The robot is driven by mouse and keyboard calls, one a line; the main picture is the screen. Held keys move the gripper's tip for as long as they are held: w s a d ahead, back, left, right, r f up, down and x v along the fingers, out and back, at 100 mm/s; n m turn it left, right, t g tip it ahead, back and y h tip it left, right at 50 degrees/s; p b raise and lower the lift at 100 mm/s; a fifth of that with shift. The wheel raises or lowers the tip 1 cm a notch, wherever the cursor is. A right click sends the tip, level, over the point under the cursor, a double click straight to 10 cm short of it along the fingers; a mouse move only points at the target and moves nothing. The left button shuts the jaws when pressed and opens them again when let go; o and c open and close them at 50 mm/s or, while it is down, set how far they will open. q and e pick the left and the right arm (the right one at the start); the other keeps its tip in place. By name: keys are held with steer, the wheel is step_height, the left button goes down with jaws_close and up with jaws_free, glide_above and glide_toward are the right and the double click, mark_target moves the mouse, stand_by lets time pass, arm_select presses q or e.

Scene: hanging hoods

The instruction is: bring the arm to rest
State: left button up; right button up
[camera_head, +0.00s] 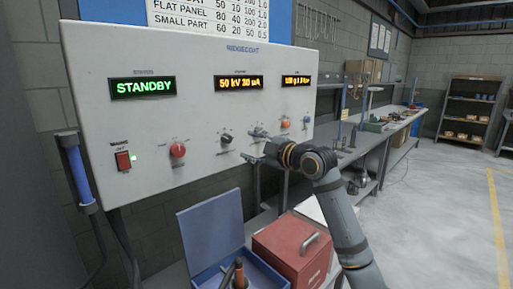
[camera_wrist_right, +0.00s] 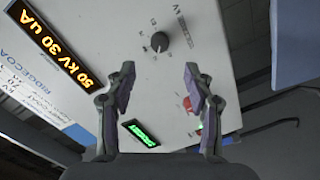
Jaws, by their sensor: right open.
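My right arm (camera_head: 340,215) reaches from the lower right up to the control panel (camera_head: 215,60). My right gripper (camera_head: 258,146) is at the panel's lower right, close in front of it; whether it touches cannot be told. In the right wrist view the gripper (camera_wrist_right: 160,73) is open, its fingers apart with nothing between them. A black knob (camera_wrist_right: 159,41) shows on the panel beyond the fingertips; it is also in the head view (camera_head: 227,139). My left gripper is not in view.
The panel has a red knob (camera_head: 178,150), an orange knob (camera_head: 285,123), a red switch (camera_head: 123,160) and a lit STANDBY display (camera_head: 142,87). An open blue box (camera_head: 211,239) and a red box (camera_head: 292,248) stand below. Floor at the right is clear.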

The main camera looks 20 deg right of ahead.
steer(key=shift+v, duration=1.15)
